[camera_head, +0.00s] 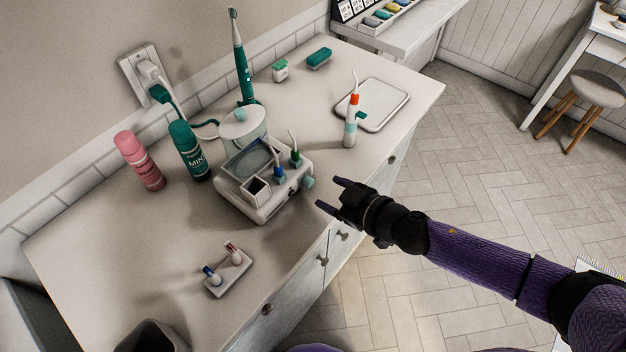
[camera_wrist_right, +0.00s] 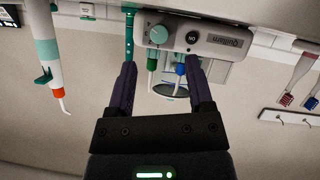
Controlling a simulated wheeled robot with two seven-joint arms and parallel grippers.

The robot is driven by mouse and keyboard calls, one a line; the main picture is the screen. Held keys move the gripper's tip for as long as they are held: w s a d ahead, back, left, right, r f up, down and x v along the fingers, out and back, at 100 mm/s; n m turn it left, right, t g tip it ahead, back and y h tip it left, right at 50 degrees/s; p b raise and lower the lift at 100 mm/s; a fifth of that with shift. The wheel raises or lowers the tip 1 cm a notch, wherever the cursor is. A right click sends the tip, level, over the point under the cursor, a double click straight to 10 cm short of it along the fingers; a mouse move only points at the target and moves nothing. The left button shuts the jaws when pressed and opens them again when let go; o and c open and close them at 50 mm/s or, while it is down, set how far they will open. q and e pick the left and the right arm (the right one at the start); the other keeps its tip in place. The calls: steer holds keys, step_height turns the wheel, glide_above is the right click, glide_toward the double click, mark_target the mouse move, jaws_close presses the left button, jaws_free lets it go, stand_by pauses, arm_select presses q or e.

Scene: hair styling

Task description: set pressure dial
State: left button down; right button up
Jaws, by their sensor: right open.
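The water flosser base (camera_head: 262,205) is a light grey unit on the counter, with a reservoir behind it and two coloured tips standing on top. Its teal pressure dial (camera_head: 308,182) sits on the right side of the front. In the right wrist view, upside down, the dial (camera_wrist_right: 158,33) is beside a round dark button (camera_wrist_right: 192,38). My right gripper (camera_head: 328,193) is open and empty, a short way in front of the dial, fingers pointing at the unit. In the wrist view the fingers (camera_wrist_right: 160,68) stand apart below the dial, not touching it. My left gripper is not in view.
The flosser handle (camera_head: 351,120) stands by a white tray (camera_head: 381,105). A teal toothbrush (camera_head: 242,65), green bottle (camera_head: 189,152) and pink bottle (camera_head: 139,162) stand behind. A small holder with brush heads (camera_head: 229,273) lies in front. The counter's front edge runs under my right gripper.

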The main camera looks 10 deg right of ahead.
mark_target(311, 183)
steer(key=b+x, duration=0.1)
steer(key=x, duration=0.4)
steer(key=shift+c, duration=0.2)
jaws_close()
